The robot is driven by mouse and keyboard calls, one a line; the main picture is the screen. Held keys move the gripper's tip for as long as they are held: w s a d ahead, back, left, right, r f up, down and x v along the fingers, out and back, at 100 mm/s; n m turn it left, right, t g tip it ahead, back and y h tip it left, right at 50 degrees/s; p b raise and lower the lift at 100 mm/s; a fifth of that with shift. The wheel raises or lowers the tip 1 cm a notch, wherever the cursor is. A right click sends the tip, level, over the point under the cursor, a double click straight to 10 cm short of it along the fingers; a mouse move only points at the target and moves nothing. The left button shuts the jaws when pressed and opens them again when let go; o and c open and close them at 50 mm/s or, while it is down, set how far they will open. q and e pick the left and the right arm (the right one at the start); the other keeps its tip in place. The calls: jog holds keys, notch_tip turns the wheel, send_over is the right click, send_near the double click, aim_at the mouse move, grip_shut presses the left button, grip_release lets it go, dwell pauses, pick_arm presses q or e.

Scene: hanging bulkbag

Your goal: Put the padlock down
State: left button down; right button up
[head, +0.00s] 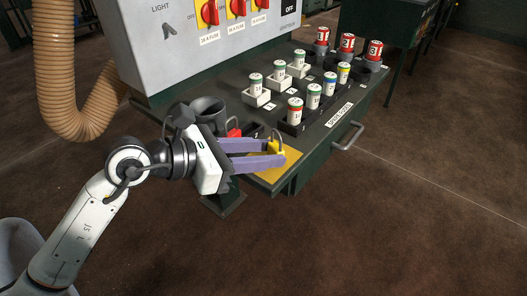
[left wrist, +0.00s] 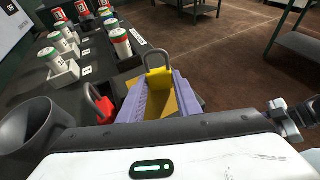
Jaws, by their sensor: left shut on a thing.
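A yellow padlock (head: 276,147) with a grey metal shackle is held between the purple fingertips of my left gripper (head: 279,153). It also shows in the left wrist view (left wrist: 160,80), shackle up, at the ends of the fingers. The left gripper is shut on it, over a yellow patch (head: 262,171) at the near corner of the dark bench (head: 319,136). I cannot tell whether the padlock touches the patch. A red padlock (head: 234,133) sits beside the fingers, and also shows in the left wrist view (left wrist: 100,104). My right gripper is not in view.
A dark round cup (head: 207,108) stands close behind my left gripper. Several labelled fuses stand in holders along the bench, such as a red-banded one (head: 295,111). A grey switch panel (head: 205,50) rises behind, and a handle (head: 348,136) sticks out in front.

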pick_arm(q)
jog(key=shift+f, duration=0.15)
jog(key=c, duration=1.3)
grip_release()
